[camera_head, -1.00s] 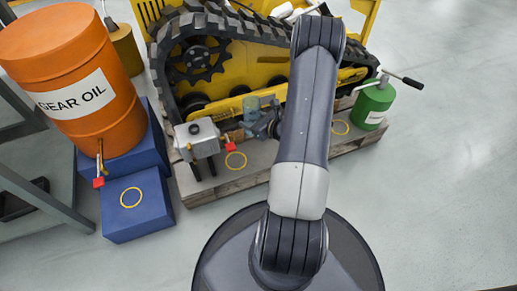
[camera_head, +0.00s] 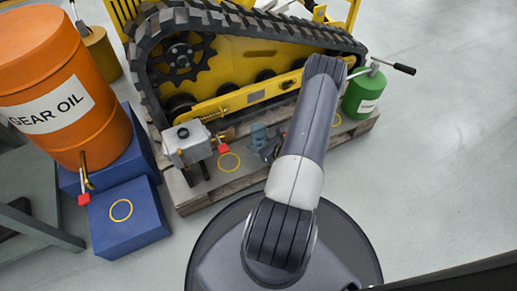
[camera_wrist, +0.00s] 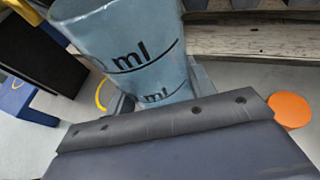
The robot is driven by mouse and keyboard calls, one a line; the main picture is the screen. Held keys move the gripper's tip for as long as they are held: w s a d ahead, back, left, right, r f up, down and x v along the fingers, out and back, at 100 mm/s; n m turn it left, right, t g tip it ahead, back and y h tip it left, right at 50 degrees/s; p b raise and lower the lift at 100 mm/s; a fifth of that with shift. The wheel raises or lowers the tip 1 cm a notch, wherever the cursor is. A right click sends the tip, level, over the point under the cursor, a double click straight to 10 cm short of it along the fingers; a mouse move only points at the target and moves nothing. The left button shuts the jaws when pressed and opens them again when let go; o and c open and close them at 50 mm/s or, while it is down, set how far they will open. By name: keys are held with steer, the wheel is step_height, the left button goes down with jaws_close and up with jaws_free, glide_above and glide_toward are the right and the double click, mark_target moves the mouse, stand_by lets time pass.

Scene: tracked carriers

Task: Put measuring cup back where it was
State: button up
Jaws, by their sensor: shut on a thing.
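The measuring cup (camera_head: 259,137) is a translucent blue-grey cup with dark "ml" marks. It also shows large in the wrist view (camera_wrist: 125,45), where its lower part meets the top of my gripper. My gripper (camera_head: 268,150) is shut on the cup and holds it above the front of the pallet, right of a yellow ring (camera_head: 229,162). My arm hides part of the space to the right of the cup. Other yellow rings lie on the low blue block (camera_head: 121,210) and on the pallet by the green can (camera_head: 337,120).
A grey metal can (camera_head: 187,142) with a red-handled tap stands left of the pallet ring. The yellow tracked carrier (camera_head: 230,70) is behind. A green pump can (camera_head: 362,95) stands right, an orange gear oil drum (camera_head: 60,90) left. Floor at right is clear.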

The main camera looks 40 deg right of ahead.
steer(key=shift+f+b, duration=0.4)
steer(key=shift+f, duration=0.9)
steer(key=shift+f, duration=0.15)
steer(key=o, duration=1)
steer(key=shift+o, duration=0.2)
steer(key=shift+r, duration=0.3)
steer(key=p+v, duration=0.4)
steer(key=v, duration=0.8)
steer(key=shift+f, duration=0.15)
